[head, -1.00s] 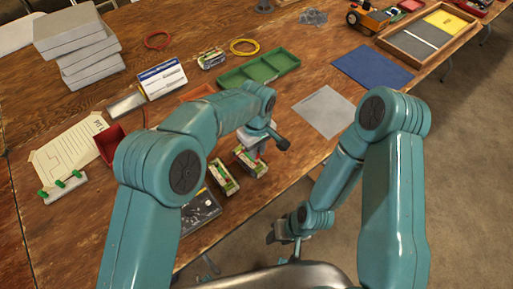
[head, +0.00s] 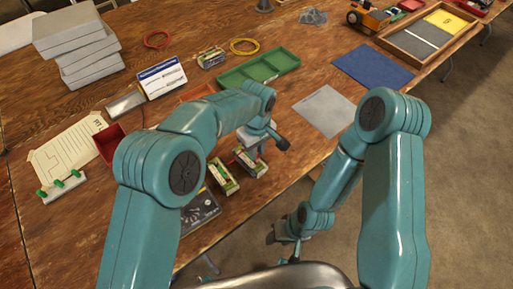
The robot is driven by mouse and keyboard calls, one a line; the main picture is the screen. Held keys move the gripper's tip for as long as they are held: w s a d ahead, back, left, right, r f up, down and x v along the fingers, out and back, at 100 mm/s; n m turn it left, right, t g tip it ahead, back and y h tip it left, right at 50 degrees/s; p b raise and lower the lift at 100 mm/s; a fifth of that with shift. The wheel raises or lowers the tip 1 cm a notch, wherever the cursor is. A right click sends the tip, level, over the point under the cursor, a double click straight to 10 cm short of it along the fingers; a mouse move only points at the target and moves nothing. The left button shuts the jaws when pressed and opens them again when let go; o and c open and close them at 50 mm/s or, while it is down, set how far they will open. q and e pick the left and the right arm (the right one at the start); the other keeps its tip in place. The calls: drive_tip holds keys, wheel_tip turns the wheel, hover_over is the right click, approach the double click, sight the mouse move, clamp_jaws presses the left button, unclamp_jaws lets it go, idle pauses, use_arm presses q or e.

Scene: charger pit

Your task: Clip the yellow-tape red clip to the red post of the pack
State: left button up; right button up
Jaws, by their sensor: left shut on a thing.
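My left gripper (head: 256,147) is low over the right-hand battery pack (head: 251,164), near the table's front edge. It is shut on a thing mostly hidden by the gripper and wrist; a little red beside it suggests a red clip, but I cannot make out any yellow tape. I cannot tell whether it touches a post. A second similar pack (head: 222,177) sits just left of the first. The red post cannot be made out. My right gripper (head: 283,238) hangs low beyond the table's front edge, apart from the packs; its fingers are too small to read.
A dark device (head: 199,213) lies left of the packs, partly behind my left arm. A green tray (head: 273,66), a grey mat (head: 325,110) and a blue mat (head: 373,66) lie farther back. Another pack (head: 211,57) stands near a yellow ring (head: 244,47).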

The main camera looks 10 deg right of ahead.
idle(0.3)
use_arm(q)
drive_tip(key=o, duration=0.9)
drive_tip(key=shift+o, duration=0.9)
drive_tip(key=shift+r+p, duration=2.35)
drive_tip(key=shift+r, duration=1.4)
